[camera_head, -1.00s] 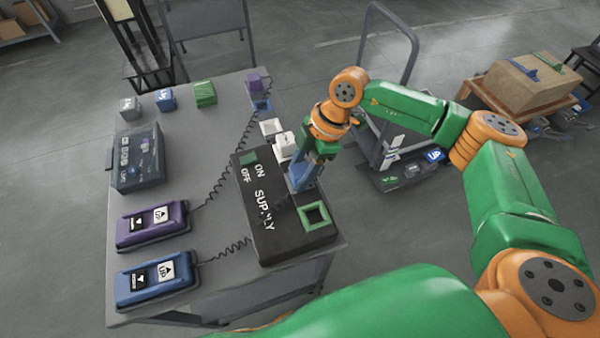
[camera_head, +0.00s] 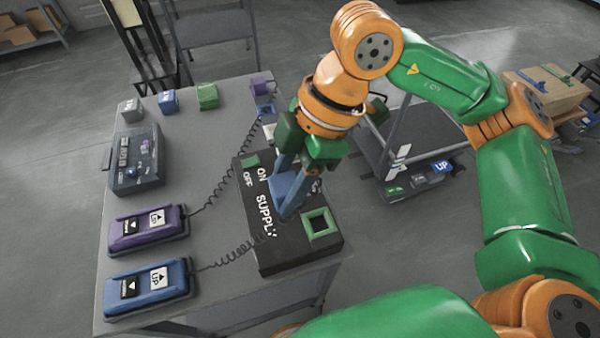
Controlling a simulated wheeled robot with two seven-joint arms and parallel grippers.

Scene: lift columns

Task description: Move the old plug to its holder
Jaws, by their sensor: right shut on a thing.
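My right gripper (camera_head: 288,197) is over the black supply box (camera_head: 252,206), with its fingers pointing down. It is shut on a blue plug (camera_head: 284,188), which is partly hidden by the fingers. I cannot tell whether the plug is seated or raised. A coiled cable runs from the blue pendant (camera_head: 148,288) toward the box. A green-rimmed square socket (camera_head: 321,223) on the box is empty. A purple plug (camera_head: 262,86) is at the table's far edge, with a blue holder (camera_head: 267,109) beside it. My left gripper is not in view.
A purple pendant (camera_head: 147,230) and a dark control box (camera_head: 137,158) lie on the grey table (camera_head: 205,140). Grey, blue and green blocks stand at the back left. A cart (camera_head: 420,168) stands right of the table.

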